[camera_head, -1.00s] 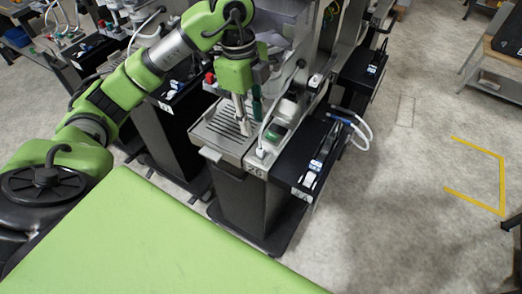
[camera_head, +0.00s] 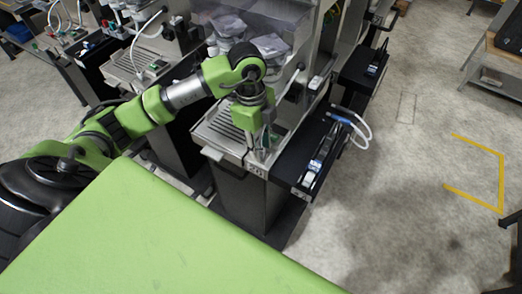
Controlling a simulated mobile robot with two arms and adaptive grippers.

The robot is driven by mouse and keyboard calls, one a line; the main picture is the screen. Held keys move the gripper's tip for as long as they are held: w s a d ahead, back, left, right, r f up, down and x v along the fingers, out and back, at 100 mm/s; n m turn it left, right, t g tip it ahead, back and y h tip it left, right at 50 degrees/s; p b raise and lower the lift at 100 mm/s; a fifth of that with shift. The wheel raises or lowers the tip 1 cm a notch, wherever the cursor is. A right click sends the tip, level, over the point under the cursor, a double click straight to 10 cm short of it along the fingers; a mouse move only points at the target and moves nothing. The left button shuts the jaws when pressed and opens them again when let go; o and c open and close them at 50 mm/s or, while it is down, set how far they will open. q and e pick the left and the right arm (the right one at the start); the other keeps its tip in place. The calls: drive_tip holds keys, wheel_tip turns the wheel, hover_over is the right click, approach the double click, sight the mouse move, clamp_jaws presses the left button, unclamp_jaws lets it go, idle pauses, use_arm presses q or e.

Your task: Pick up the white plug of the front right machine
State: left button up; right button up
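The front right machine (camera_head: 240,196) is a grey and black dispenser with a slotted drip tray (camera_head: 222,122) and a number label on its front corner. My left gripper (camera_head: 262,152) points down over the right front corner of this machine, right of the slots. Its fingertips are small and partly merged with what lies behind, so I cannot tell if they are open or shut. The white plug is hidden behind or between the fingers. My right gripper is out of view.
A black side shelf (camera_head: 290,170) with a blue and white device (camera_head: 318,160) and a looped white hose (camera_head: 364,132) adjoins the machine on the right. Neighbouring machines stand left and behind. A green surface (camera_head: 150,235) fills the foreground. Floor at right is open.

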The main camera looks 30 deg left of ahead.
sight(263, 151)
use_arm(q)
clamp_jaws()
drive_tip(key=shift+r, duration=0.1)
drive_tip(key=shift+r+b, duration=0.5)
drive_tip(key=shift+r, duration=0.05)
drive_tip(key=shift+s+d+r+b, duration=0.15)
drive_tip(key=shift+r+b, duration=0.15)
drive_tip(key=shift+r, duration=0.35)
drive_tip(key=shift+s+d+r+b, duration=0.1)
drive_tip(key=shift+r+b, duration=0.15)
drive_tip(key=shift+r, duration=0.35)
drive_tip(key=s+d+r+b, duration=0.1)
drive_tip(key=s+d+r, duration=0.5)
drive_tip(key=s+r, duration=0.3)
drive_tip(key=s, duration=0.3)
drive_tip(key=shift+r, duration=0.15)
